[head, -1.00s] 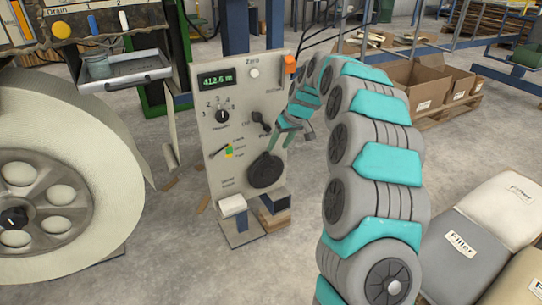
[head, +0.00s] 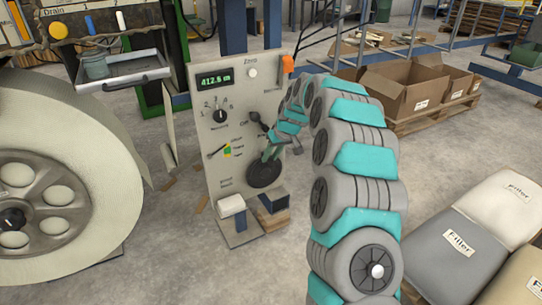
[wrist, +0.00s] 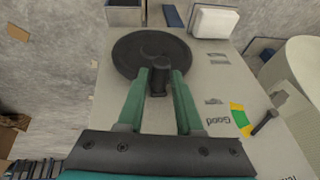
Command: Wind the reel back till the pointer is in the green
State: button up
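The grey control panel (head: 205,125) stands upright in the head view. Its black crank wheel (head: 264,171) is low on the right and also shows in the wrist view (wrist: 128,54). My gripper (head: 270,152) is at the wheel. In the wrist view its green fingers (wrist: 160,72) stand open on either side of the wheel's black knob (wrist: 158,82); a firm grip is not visible. The large pale reel (head: 95,140) is at left.
The panel carries a display (head: 215,79), a selector knob (head: 220,116) and an orange part (head: 287,64). A black lever (head: 256,118) sits just above my gripper. A tray (head: 125,75) is left of the panel. Filler sacks (head: 463,248) and cardboard boxes (head: 410,85) are at right.

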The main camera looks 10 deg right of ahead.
grip_shut()
dwell(1.0)
